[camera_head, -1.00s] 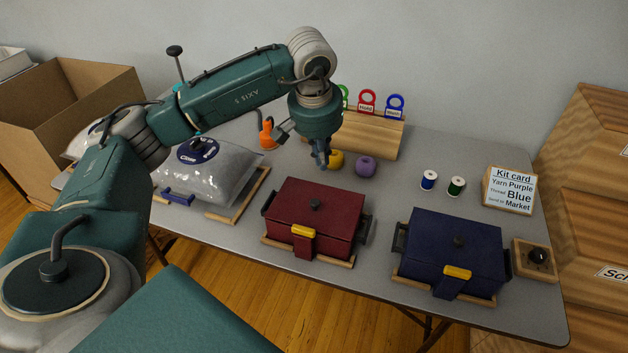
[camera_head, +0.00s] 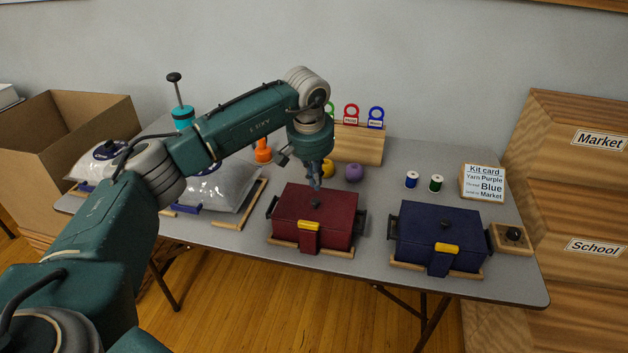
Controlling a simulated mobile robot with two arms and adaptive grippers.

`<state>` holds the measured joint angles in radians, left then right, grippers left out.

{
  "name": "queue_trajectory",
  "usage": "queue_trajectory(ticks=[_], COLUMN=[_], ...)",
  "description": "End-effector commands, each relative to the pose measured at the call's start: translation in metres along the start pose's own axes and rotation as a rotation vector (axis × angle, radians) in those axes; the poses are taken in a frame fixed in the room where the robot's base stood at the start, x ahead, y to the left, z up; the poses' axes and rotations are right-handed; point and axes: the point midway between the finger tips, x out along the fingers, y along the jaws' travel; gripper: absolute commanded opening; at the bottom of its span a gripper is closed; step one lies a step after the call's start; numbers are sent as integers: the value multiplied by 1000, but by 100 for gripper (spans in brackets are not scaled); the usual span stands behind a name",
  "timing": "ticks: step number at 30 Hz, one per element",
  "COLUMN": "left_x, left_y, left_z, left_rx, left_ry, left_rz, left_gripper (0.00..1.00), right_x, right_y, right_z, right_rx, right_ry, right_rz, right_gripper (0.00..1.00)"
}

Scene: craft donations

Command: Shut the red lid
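The red box (camera_head: 309,238) stands on a wooden frame at the middle of the table's front. Its red lid (camera_head: 335,203) lies flat over the top, with a black knob in its middle. A red flap with a yellow tab hangs over the front; I cannot tell whether it is fastened. My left gripper (camera_head: 314,184) points down just above the rear part of the lid, behind the knob. Its fingers look small and close together, so I cannot tell whether they are open or whether they touch the lid. My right gripper is out of view.
Yellow (camera_head: 327,169) and purple yarn (camera_head: 354,173) and two thread spools sit behind. A clear bag (camera_head: 226,189) lies left. Cardboard and wooden bins flank the table.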

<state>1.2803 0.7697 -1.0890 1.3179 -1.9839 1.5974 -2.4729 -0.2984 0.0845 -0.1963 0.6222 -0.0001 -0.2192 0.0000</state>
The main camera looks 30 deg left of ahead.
Motion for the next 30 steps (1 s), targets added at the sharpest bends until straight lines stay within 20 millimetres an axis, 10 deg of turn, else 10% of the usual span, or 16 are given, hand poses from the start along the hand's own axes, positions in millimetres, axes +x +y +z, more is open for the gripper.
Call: queue_trajectory(ticks=[30], left_x=[-34], left_y=[6], left_z=[-4], left_rx=[1], left_ry=[2], left_rz=[1], left_gripper=[0], right_x=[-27], right_y=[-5], right_z=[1], right_rx=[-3], right_ry=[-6], right_rz=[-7], right_gripper=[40])
